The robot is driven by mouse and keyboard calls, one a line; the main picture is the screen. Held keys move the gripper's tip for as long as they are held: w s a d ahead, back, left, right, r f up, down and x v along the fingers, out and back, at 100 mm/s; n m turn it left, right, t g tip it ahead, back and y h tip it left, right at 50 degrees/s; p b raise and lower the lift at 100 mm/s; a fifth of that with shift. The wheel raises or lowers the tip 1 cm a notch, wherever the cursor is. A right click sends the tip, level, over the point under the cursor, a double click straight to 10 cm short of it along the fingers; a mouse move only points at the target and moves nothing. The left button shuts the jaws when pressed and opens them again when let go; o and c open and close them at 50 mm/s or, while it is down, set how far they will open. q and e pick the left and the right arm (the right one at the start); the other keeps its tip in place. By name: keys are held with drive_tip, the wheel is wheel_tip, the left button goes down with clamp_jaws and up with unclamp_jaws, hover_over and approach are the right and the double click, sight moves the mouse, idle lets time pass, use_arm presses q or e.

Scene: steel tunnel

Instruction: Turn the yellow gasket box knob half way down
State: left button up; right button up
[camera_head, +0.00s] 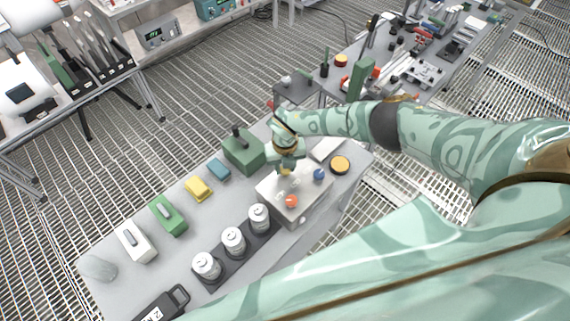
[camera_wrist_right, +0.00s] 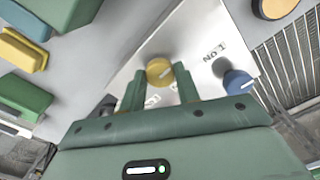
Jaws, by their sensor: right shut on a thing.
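The gasket box (camera_head: 306,206) is a light grey metal box on the workbench. My right gripper (camera_head: 286,170) reaches down over the box and hides most of the yellow knob in the head view. In the right wrist view, my right gripper (camera_wrist_right: 160,82) has its two green fingers shut on the yellow knob, one on each side. A pale pointer line shows on the knob. The blue knob (camera_wrist_right: 238,83) stands apart, right of the fingers. My left gripper is not in view.
Several silver canisters (camera_head: 233,241) stand left of the box. A dark green box (camera_head: 243,150) is close behind the gripper. A yellow-topped round button (camera_head: 340,165) is right of the box. Small yellow, teal, green and white blocks lie along the bench.

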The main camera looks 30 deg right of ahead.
drive_tip(key=shift+w+r, duration=0.15)
idle(0.3)
drive_tip(key=o, duration=1)
wheel_tip(320, 180, up, 7)
drive_tip(key=shift+f+p, duration=0.1)
drive_tip(key=shift+p, duration=1.05)
wheel_tip(320, 180, up, 9)
drive_tip(key=shift+r, duration=0.2)
